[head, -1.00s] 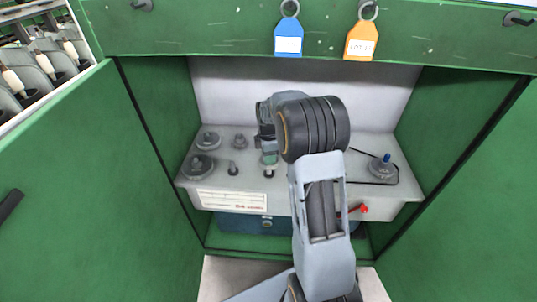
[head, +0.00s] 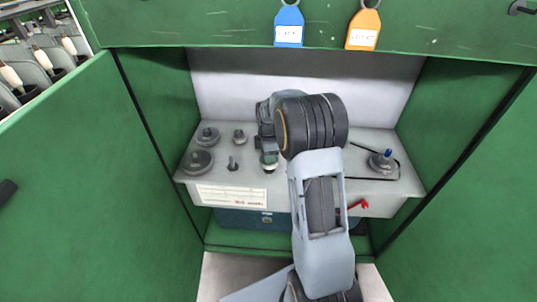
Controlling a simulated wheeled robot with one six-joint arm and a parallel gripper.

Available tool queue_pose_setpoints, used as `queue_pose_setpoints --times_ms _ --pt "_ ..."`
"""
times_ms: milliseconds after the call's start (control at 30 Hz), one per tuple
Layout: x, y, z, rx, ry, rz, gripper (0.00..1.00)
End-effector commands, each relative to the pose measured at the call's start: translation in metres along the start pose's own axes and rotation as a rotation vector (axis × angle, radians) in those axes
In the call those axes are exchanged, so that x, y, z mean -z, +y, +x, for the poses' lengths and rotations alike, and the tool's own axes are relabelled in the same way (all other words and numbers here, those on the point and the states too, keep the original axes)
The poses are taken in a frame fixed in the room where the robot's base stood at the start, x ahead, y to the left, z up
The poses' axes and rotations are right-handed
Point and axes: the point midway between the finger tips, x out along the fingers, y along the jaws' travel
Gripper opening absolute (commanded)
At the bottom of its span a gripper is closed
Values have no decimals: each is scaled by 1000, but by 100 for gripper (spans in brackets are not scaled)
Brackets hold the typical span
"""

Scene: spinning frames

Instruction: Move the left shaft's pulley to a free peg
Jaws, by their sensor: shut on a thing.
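My gripper (head: 268,152) is shut on a small pulley (head: 269,161) with a greenish look, mostly hidden by the jaws. The held pulley is low over the front peg of the grey deck (head: 300,185); I cannot tell whether it touches it. A bare peg (head: 233,164) stands to its left. A small pulley (head: 240,136) sits on a peg behind that one. The right shaft's pulley (head: 382,162) has a blue top and a black belt around it. The left shaft is hidden behind my arm.
Two larger grey pulleys (head: 199,161) sit at the deck's left end. Green cabinet walls (head: 155,120) close in on both sides. A red lever (head: 359,204) sticks out from the front. Blue (head: 289,27) and orange (head: 362,30) tags hang from the top rail.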

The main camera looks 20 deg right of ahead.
Motion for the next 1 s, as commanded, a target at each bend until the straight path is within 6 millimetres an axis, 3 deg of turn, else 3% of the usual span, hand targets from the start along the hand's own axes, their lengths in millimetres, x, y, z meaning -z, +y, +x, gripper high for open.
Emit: queue_pose_setpoints --times_ms 367,1000 --pt "0 0 1 -1 0 0 11" --pt "0 0 21 0 0 0 11"
